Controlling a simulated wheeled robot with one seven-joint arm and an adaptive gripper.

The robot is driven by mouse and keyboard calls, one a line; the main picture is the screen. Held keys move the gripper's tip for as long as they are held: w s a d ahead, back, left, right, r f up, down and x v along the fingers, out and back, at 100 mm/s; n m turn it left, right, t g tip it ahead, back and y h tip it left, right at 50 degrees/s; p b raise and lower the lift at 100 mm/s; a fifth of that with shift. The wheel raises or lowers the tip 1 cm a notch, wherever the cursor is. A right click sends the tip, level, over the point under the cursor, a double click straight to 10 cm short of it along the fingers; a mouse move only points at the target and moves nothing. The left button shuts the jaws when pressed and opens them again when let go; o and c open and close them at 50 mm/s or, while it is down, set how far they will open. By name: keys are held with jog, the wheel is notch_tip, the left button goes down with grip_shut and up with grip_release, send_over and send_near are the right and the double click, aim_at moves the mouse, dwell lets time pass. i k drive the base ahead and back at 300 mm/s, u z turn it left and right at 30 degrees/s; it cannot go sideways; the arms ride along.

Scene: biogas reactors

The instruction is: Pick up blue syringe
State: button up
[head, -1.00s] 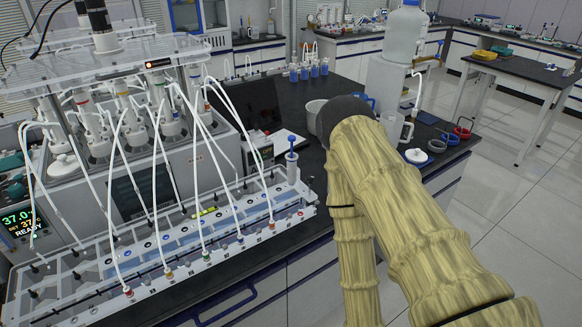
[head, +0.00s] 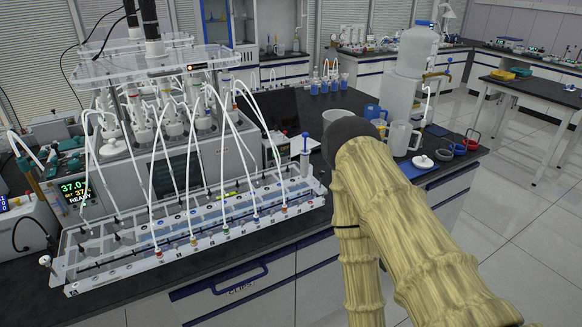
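The blue syringe (head: 305,146) stands upright at the right end of the long clear rack (head: 200,235), in front of the biogas reactor unit. It has a blue top and a pale barrel. My arm, in a wood-like cover, rises from the lower right and bends near the middle of the picture, just right of the syringe.
White tubes arch from the reactor (head: 200,150) to the rack. The floor (head: 520,210) at right is clear.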

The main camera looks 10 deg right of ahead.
aim_at(304, 158)
jog(key=u, duration=0.25)
jog(key=i, duration=0.6)
jog(key=z, duration=1.45)
